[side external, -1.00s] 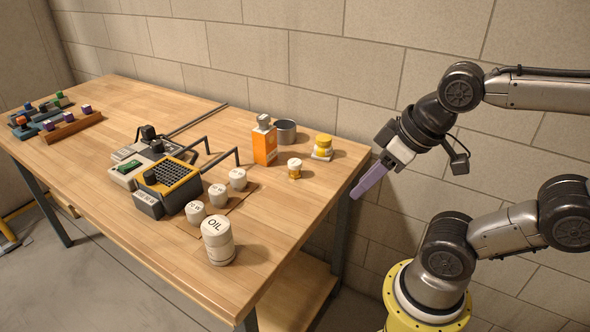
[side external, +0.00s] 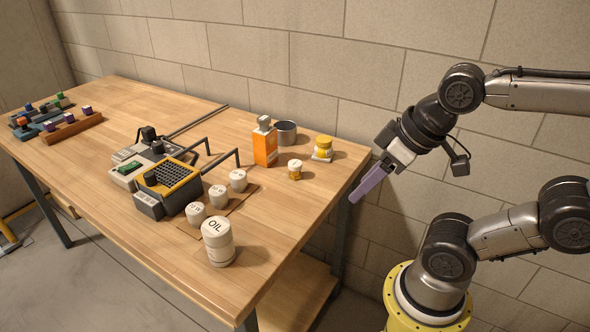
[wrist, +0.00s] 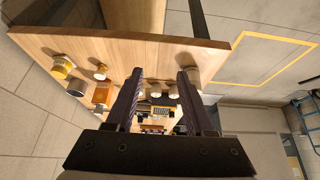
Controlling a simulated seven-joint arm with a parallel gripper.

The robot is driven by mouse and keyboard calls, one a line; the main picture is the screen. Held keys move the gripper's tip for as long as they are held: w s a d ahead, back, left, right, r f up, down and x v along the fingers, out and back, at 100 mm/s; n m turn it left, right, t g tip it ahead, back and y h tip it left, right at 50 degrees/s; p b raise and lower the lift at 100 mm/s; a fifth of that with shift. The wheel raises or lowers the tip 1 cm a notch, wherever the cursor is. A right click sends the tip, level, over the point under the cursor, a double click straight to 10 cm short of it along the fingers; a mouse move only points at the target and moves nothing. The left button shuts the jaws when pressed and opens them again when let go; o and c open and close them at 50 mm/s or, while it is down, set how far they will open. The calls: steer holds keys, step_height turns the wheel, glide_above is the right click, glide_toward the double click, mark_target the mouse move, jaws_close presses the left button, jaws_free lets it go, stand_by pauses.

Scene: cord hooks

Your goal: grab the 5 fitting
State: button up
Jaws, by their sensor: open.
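My gripper (side external: 368,186) hangs open and empty in the air beyond the right end of the table, and its two purple fingers are spread in the wrist view (wrist: 160,75). No fitting can be read clearly as a 5. Three white-capped pieces, a near one (side external: 196,213), a middle one (side external: 218,196) and a far one (side external: 238,180), stand in a row on a brown board. Their cap marks are too small to read surely. My gripper is well apart from all of them.
A white OIL jar (side external: 217,241) stands near the front edge. A yellow-framed device (side external: 170,182) is left of the caps. An orange bottle (side external: 265,145), grey cup (side external: 286,132), yellow-topped jar (side external: 323,147) and small amber bottle (side external: 295,168) stand behind. A wooden rack (side external: 72,127) holds purple cubes.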

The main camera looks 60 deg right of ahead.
steer(key=o, duration=0.4)
steer(key=shift+o, duration=0.2)
steer(key=w+d+r+m+g, duration=0.1)
steer(key=w+d+r+m, duration=0.1)
steer(key=w+r+m, duration=0.4)
steer(key=w+d+r+m+g, duration=0.1)
steer(key=w+d+r+m, duration=0.25)
steer(key=w, duration=0.55)
steer(key=m+g, duration=0.4)
steer(key=m, duration=0.2)
glide_above(295, 163)
steer(key=f, duration=2.2)
steer(key=shift+a+f, duration=0.1)
steer(key=shift+a, duration=0.1)
steer(key=shift+d+f, duration=0.15)
steer(key=shift+f, duration=1.35)
steer(key=shift+d+f, duration=0.15)
steer(key=shift+f, duration=1.3)
